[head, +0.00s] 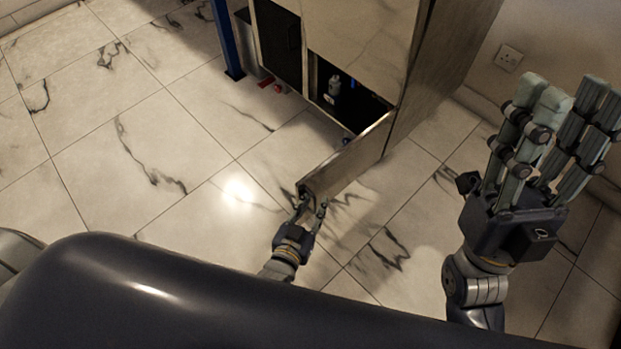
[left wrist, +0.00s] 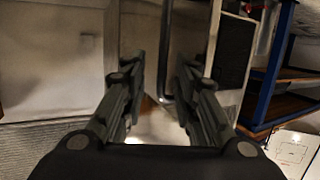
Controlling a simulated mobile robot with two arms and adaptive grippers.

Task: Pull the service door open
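The service door (head: 350,160) stands ajar on the front of the tall cabinet (head: 365,35), swung out toward me, with the dark inside showing behind it. My left gripper (head: 311,207) is at the free end of the door, low over the floor. In the left wrist view, its two fingers (left wrist: 160,68) are apart. A dark bar handle (left wrist: 168,45) runs between them, nearer the right finger; I cannot tell whether they touch. My right gripper (head: 572,98) is raised at the right of the head view, fingers spread, empty, away from the door.
A small pale bottle-like object (head: 334,86) shows inside the cabinet. A blue post (head: 226,38) and small red objects (head: 272,85) are left of the cabinet. A wall socket (head: 508,57) is at the right. The tiled floor (head: 130,130) left of the door is clear.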

